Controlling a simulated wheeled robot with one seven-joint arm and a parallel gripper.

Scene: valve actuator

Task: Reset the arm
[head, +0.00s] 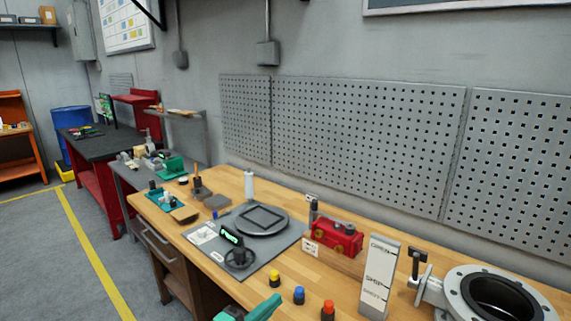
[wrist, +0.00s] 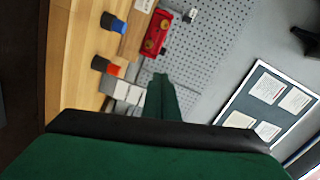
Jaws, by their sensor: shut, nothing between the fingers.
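My gripper (wrist: 163,97) shows in the wrist view as dark green fingers closed together, with nothing between them. It points past the workbench toward the perforated wall. In the head view a green part of my arm shows at the bottom edge, in front of the bench. The workbench (head: 345,275) has a wooden top. A grey valve body with a round bolted flange (head: 468,287) stands at its right end. A white upright sign (head: 380,275) with printed words stands beside it.
Yellow (head: 275,278), blue (head: 299,295) and orange (head: 328,311) capped pieces stand along the front. A red device (head: 338,236) sits behind them. A grey mat (head: 275,250) bears a round plate (head: 262,220). A pegboard (head: 370,130) backs the bench; floor at left is open.

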